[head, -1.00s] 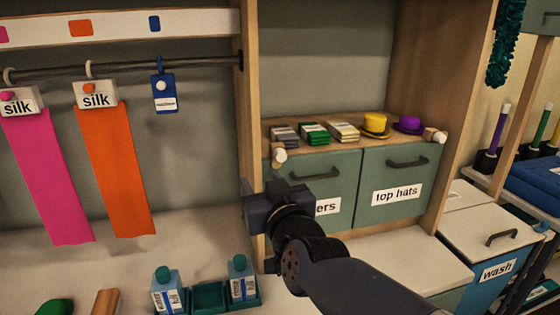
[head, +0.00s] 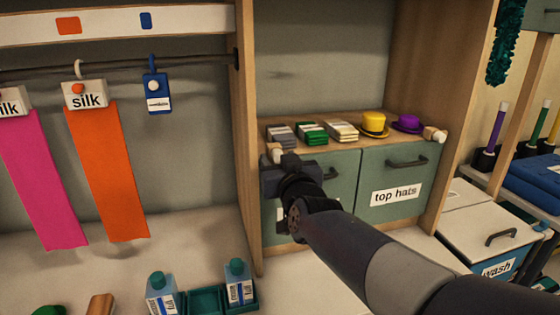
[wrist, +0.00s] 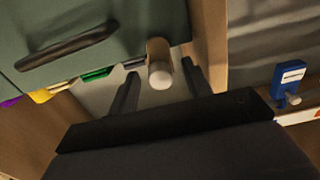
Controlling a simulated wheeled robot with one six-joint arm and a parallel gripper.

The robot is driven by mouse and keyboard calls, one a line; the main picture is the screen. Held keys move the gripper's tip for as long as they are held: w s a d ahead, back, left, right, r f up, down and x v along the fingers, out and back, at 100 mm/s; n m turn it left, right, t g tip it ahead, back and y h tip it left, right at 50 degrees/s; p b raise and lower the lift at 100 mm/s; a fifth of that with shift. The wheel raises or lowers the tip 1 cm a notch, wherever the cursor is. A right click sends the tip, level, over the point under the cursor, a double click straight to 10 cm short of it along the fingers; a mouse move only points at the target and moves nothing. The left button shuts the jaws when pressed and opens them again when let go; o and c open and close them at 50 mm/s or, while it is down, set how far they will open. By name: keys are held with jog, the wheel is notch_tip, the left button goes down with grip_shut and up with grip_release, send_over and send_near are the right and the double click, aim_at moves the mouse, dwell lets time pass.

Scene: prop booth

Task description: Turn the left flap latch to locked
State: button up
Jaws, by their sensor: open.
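The left flap latch (head: 276,151) is a small wooden peg with a pale end at the top left of the left green flap (head: 338,188). In the wrist view the latch (wrist: 159,62) appears between my two fingertips, with a visible gap on each side. My gripper (head: 284,165) is open in front of it, and it also shows in the wrist view (wrist: 160,72). The latch's lower part is partly hidden in the head view.
The right flap (head: 405,180), labelled "top hats", has its own latch (head: 435,134). Folded stacks (head: 312,132), a yellow hat (head: 374,125) and a purple hat (head: 407,123) sit on the shelf above. A wooden upright (head: 245,130) stands just left of my gripper.

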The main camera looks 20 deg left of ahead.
jog(key=c, duration=1)
jog(key=shift+r+n+p, duration=0.15)
jog(key=shift+n+p, duration=0.2)
jog(key=shift+n, duration=0.85)
jog(key=o, duration=1)
jog(key=shift+s, duration=0.1)
jog(key=v, duration=1)
jog(key=shift+s, duration=0.25)
jog(key=shift+d, duration=0.15)
